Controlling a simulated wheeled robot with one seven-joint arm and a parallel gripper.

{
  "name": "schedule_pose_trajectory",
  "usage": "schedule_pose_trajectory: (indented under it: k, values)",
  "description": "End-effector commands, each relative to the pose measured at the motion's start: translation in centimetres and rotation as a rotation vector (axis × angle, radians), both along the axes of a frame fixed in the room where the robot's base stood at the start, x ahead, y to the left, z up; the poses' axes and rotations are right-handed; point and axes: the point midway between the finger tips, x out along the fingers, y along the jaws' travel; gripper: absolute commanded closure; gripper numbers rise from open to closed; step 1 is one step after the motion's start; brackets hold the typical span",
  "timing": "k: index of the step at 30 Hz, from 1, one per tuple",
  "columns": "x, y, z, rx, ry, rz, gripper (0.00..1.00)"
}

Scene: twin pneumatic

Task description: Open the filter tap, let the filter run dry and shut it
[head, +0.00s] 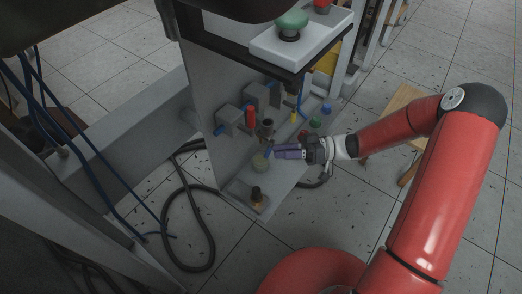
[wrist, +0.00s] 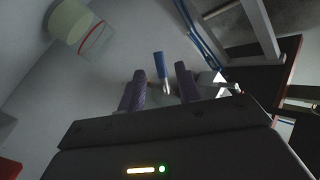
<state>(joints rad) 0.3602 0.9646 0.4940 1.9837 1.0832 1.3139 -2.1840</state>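My gripper (head: 276,152) reaches in from the right at the lower part of the grey machine panel. Its two purple fingers stand apart in the wrist view (wrist: 158,76). A small blue-handled tap (wrist: 160,66) with a metal stem shows between the fingers; I see no clear contact. The tap's blue end (head: 268,153) also shows at the fingertips in the head view. The clear filter bowl (wrist: 97,40) has a red ring line and a pale yellow part at one end. In the head view the bowl (head: 260,162) is small, just left of my fingertips.
A red handle (head: 250,117) and grey blocks sit on the panel above. A brass-coloured fitting (head: 257,194) stands on the plate below. A black hose (head: 212,235) loops on the floor.

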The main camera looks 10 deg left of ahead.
Motion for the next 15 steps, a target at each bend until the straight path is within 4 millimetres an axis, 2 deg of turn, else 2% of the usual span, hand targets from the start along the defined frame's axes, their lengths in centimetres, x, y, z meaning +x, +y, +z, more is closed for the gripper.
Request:
schedule_pose_trajectory:
  k: [3,9,15]
  values:
    - [-0.8,2.0,0.0,-0.001,0.002,0.006,0.66]
    - [-1.7,4.7,0.0,-0.002,0.003,0.004,0.66]
    - [-2.1,5.9,0.0,-0.001,0.002,0.003,0.66]
